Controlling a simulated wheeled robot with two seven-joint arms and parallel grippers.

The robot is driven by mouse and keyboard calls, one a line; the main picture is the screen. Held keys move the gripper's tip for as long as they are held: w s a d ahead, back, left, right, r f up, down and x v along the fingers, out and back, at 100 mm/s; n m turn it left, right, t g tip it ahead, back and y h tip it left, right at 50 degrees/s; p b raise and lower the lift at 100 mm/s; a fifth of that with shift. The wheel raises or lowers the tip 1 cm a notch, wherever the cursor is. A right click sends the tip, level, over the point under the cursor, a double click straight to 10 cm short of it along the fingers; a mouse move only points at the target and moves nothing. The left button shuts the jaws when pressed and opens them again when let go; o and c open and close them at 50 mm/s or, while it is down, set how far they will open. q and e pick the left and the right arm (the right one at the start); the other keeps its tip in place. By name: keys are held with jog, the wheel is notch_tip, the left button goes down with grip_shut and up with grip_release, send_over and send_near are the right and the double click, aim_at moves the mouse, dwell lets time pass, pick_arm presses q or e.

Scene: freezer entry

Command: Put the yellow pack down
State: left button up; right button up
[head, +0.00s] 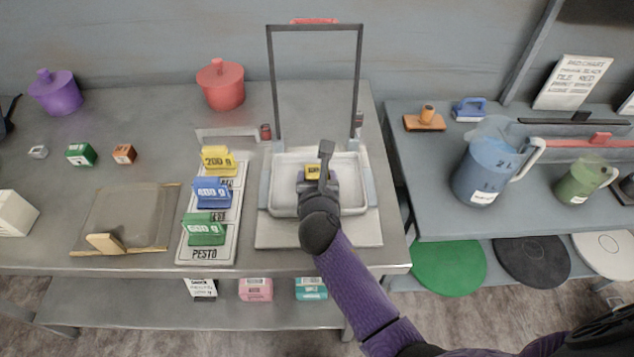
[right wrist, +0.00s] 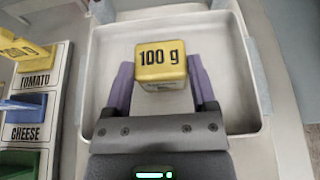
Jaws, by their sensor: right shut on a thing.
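A small yellow pack marked 100 g (right wrist: 161,58) sits between the two purple fingers of my right gripper (head: 317,178), which is shut on it. In the head view the pack (head: 312,170) shows partly behind the gripper, over the middle of a white shallow tray (head: 281,202). The tray also shows in the right wrist view (right wrist: 103,68), around and below the pack. I cannot tell whether the pack touches the tray floor. My left gripper is not in view.
A tall dark frame (head: 270,88) stands at the tray's back. Left of the tray, a label board (head: 206,254) holds yellow 200 g (head: 218,161), blue (head: 212,192) and green (head: 205,229) packs. A red pot (head: 221,86) stands behind. Jugs (head: 484,172) stand on the right table.

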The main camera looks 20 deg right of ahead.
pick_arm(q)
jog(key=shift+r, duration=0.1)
pick_arm(e)
jog(key=shift+r, duration=0.1)
jog(key=o, duration=1.2)
jog(key=shift+r, duration=0.1)
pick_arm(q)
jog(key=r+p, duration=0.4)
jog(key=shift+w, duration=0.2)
pick_arm(e)
jog(key=v, duration=1.2)
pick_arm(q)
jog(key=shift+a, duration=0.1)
